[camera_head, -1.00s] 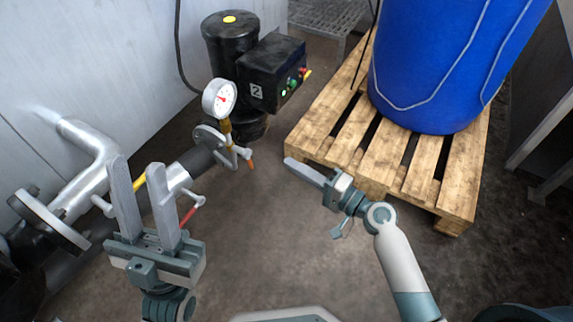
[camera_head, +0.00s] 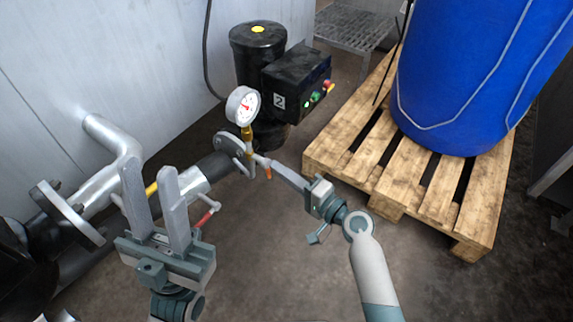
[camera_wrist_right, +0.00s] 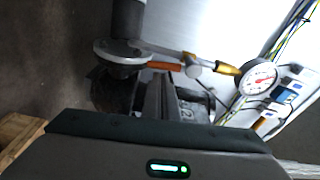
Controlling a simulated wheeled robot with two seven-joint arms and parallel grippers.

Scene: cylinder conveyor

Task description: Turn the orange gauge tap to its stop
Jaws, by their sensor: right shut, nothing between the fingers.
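The gauge tap's orange handle (camera_head: 268,173) hangs under the round white pressure gauge (camera_head: 243,105), on the brass stem at the pipe flange. In the right wrist view the orange handle (camera_wrist_right: 164,66) lies sideways just beyond the fingertips, with the gauge (camera_wrist_right: 259,78) to its right. My right gripper (camera_head: 272,164) is shut and empty, its fingertips at the handle and partly covering it. Whether they touch it I cannot tell. In the right wrist view my right gripper (camera_wrist_right: 159,80) points at the handle. My left gripper (camera_head: 149,168) is open and empty, over the pipe at the left.
A red tap handle (camera_head: 208,217) and a yellow handle (camera_head: 152,189) are near my left gripper. A black motor with a control box (camera_head: 294,80) stands behind the gauge. A wooden pallet (camera_head: 404,178) carries a blue drum (camera_head: 455,75) at the right. The floor in front is clear.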

